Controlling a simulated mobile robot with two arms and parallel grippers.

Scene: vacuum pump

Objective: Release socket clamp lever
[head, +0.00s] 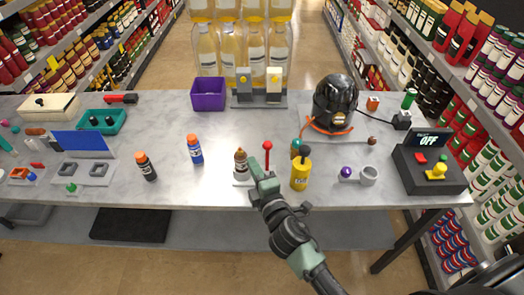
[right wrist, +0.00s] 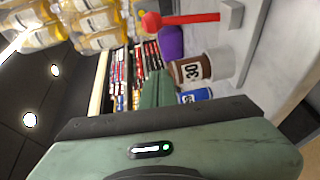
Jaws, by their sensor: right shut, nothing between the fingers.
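The clamp lever is a red rod with a red ball end (head: 267,147), upright beside a brown bottle (head: 241,160). The bottle stands in a pale socket (head: 241,182) near the table's front edge. My right gripper (head: 254,165) is shut and empty, between the bottle and the lever in the head view. In the right wrist view the red lever (right wrist: 185,18) rises from a grey block (right wrist: 230,16), apart from my shut fingers (right wrist: 158,88). The bottle, marked 30, shows there too (right wrist: 190,70). My arm partly hides the lever's foot in the head view. My left gripper is not in view.
A yellow bottle (head: 301,172) stands close to the right of my right gripper. A blue bottle (head: 195,150) and a black bottle (head: 147,167) stand left. A purple bin (head: 208,94) and the dark dome-shaped pump (head: 335,101) are farther back. The table middle is mostly clear.

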